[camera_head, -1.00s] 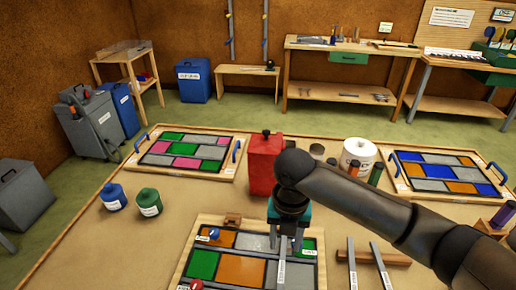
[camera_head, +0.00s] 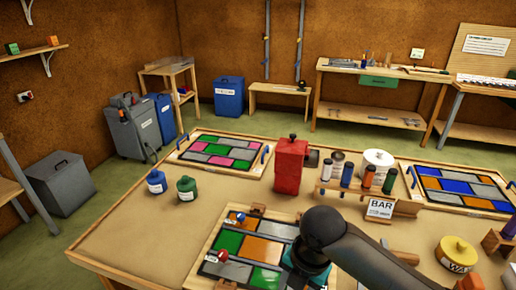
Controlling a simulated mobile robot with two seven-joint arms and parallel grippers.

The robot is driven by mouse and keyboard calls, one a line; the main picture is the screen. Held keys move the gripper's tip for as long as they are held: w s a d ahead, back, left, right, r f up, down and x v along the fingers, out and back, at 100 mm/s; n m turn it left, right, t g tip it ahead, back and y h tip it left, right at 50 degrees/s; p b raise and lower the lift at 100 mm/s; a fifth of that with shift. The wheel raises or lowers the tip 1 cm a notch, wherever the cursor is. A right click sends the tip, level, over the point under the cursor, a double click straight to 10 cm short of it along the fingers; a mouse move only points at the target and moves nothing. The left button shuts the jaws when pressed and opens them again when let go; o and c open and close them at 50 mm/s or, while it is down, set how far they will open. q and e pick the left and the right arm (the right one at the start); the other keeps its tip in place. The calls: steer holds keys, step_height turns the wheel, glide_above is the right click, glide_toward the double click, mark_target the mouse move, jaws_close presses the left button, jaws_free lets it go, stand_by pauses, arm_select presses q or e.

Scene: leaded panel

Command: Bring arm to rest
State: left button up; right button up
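My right arm comes in from the lower right. Its dark wrist is over the right part of the front leaded panel (camera_head: 202,276), and my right gripper (camera_head: 305,270) shows as a teal piece just below the wrist. The fingers are hidden or too unclear to tell open from shut, and I cannot tell whether they touch the panel. The panel lies on the table (camera_head: 125,240) with green, orange and grey panes, and small blue-topped and red-topped pieces on it. My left gripper is not in view.
A yellow-lidded WAX tub (camera_head: 457,252) is at right. The left table area is clear.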

steer(key=s+a+f+m+t+y, duration=0.2)
steer(key=s+m, duration=0.6)
steer(key=m, duration=0.6)
steer(key=s+d+m+t+h, duration=0.1)
steer(key=s+d+m+h, duration=0.2)
steer(key=s+d+m, duration=0.7)
step_height(320, 180, down, 30)
steer(key=m+g+b, duration=0.1)
steer(key=m+b, duration=0.2)
steer(key=b, duration=0.3)
arm_select(q)
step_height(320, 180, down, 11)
steer(key=b, duration=0.5)
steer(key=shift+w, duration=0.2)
arm_select(e)
steer(key=s+d+f, duration=0.1)
steer(key=s+f, duration=0.6)
steer(key=f, duration=0.2)
steer(key=s+d+f+g, duration=0.1)
steer(key=s+d+f, duration=0.1)
steer(key=s+f, duration=0.6)
steer(key=shift+d+f+g, duration=0.25)
steer(key=shift+f+g, duration=0.05)
steer(key=shift+f, duration=0.05)
